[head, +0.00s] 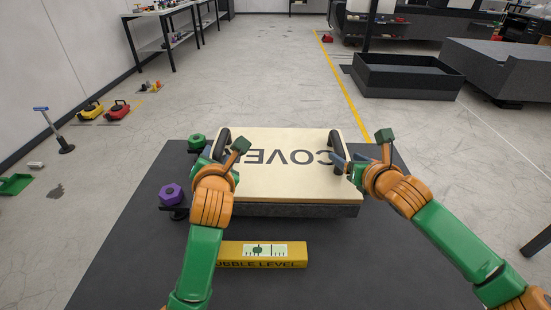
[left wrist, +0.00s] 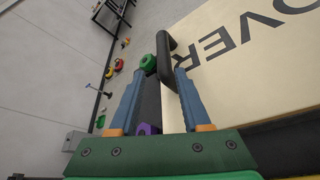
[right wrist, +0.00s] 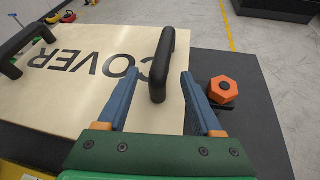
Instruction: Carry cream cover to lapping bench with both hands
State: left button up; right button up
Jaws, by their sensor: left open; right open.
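The cream cover (head: 285,182) lies flat on a dark grey block on the dark table, with "COVER" printed on it upside down. It has a black handle at each side. My left gripper (head: 228,150) is open at the left handle (left wrist: 168,62), whose near end shows between the fingers in the left wrist view (left wrist: 160,72). My right gripper (head: 358,160) is open at the right handle (right wrist: 162,65), which lies between and ahead of its fingers in the right wrist view (right wrist: 150,68). I cannot tell whether any finger touches a handle. The lapping bench cannot be made out for certain.
A yellow bubble level (head: 262,255) lies in front of the cover. A purple knob (head: 171,194) and a green knob (head: 196,142) stand at the left; an orange hex knob (right wrist: 223,90) is at the right. Open floor (head: 240,75) lies beyond, with a dark tray (head: 405,75) at the right.

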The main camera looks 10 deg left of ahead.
aim_at(219, 149)
pick_arm(q)
jog(key=shift+s+d+f, duration=0.15)
jog(key=shift+d+f, duration=0.05)
jog(key=shift+f, duration=0.9)
pick_arm(e)
notch_tip(219, 149, down, 2)
jog(key=shift+s+d+f, duration=0.15)
pick_arm(q)
jog(key=shift+s+d+r, duration=0.15)
jog(key=shift+s+r, duration=0.45)
jog(key=shift+s, duration=0.05)
pick_arm(e)
jog(key=shift+s+d+r, duration=0.1)
jog(key=shift+s+r, duration=0.55)
jog(key=shift+s, duration=0.1)
pick_arm(q)
jog(key=x, duration=1.2)
jog(key=shift+w, duration=0.15)
pick_arm(e)
jog(key=x, duration=0.7)
jog(key=shift+w+a+f, duration=0.1)
jog(key=shift+w+a, duration=0.1)
pick_arm(q)
jog(key=c, duration=0.7)
pick_arm(e)
jog(key=c, duration=0.7)
pick_arm(q)
grip_shut()
pick_arm(e)
grip_shut()
